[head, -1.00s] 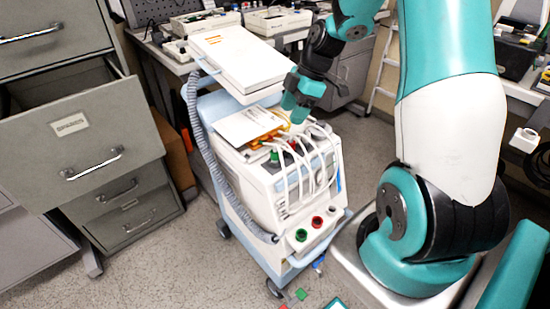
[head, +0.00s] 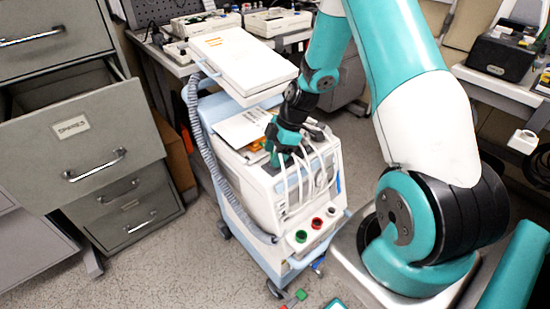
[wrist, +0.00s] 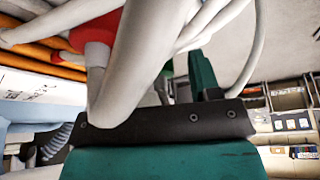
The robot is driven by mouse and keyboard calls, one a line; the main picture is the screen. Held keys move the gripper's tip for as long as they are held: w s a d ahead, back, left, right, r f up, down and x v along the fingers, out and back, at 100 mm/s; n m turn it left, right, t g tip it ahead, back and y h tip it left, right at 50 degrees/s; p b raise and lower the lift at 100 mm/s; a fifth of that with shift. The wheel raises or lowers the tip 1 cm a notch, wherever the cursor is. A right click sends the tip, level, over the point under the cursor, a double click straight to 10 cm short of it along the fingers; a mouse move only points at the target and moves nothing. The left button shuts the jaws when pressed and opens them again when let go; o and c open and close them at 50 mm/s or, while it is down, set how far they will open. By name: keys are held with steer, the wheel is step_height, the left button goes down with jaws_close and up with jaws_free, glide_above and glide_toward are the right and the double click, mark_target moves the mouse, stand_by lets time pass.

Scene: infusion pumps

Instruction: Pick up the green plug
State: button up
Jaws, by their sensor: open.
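My gripper (head: 278,152) is open and reaches down to the top of the white and blue cart, among white cables, where the green plug stood earlier. In the head view the gripper hides the plug. In the wrist view a teal finger (wrist: 204,75) shows beside a thick white cable (wrist: 135,60) that crosses close to the camera. A small green patch (wrist: 167,69) behind the cable may be the green plug, but most of it is hidden. I cannot tell whether the fingers are around it. A red plug (wrist: 95,35) is at left.
The cart's front ledge has a green socket (head: 301,236), a red one (head: 317,223) and a pale one. A green piece (head: 301,295) lies on the floor. A grey cabinet (head: 75,140) with an open drawer stands at left. White cables (head: 310,175) crowd the cart's top.

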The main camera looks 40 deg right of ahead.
jaws_close()
steer(key=shift+r, duration=0.1)
step_height(320, 180, up, 20)
stand_by(0.6)
